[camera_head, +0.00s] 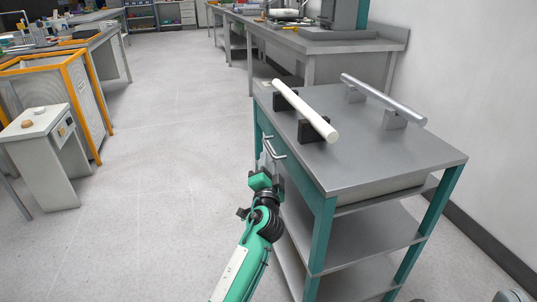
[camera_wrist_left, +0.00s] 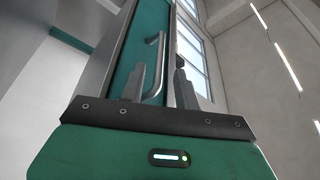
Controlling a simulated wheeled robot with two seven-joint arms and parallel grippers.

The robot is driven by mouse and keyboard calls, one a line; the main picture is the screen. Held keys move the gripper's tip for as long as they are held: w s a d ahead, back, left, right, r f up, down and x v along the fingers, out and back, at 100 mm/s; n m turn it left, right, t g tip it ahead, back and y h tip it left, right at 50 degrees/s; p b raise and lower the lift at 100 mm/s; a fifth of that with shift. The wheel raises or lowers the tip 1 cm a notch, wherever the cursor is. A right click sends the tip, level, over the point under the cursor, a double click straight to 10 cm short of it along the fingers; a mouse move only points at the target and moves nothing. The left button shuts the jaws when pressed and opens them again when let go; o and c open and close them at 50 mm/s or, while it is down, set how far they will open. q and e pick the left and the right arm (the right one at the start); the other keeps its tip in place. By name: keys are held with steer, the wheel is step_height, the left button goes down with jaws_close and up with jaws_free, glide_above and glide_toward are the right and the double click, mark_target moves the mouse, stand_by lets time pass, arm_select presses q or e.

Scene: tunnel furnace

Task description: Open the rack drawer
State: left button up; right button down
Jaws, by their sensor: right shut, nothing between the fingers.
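The metal rack (camera_head: 345,175) with teal legs stands at the right in the head view. Its drawer front (camera_head: 298,172) is teal, faces left and looks flush with the frame. A silver bar handle (camera_head: 275,149) is on it. My left gripper (camera_head: 265,177) is at the handle, partly hidden by my own arm. In the left wrist view the handle (camera_wrist_left: 158,65) stands between the two spread fingers of this gripper (camera_wrist_left: 159,85), in front of the teal drawer front (camera_wrist_left: 148,35). Contact cannot be told. My right gripper is not in view.
A white tube (camera_head: 305,110) on black holders and a grey bar (camera_head: 385,99) on grey blocks lie on the rack top. A white wall is at the right. Open floor (camera_head: 165,180) lies left of the rack. A small cabinet (camera_head: 45,155) stands further left.

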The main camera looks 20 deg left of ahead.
mark_target(269, 151)
arm_select(q)
steer(key=shift+b+x, duration=0.3)
steer(key=shift+x, duration=2.2)
steer(key=shift+c, duration=0.3)
steer(key=shift+f, duration=0.1)
jaws_close()
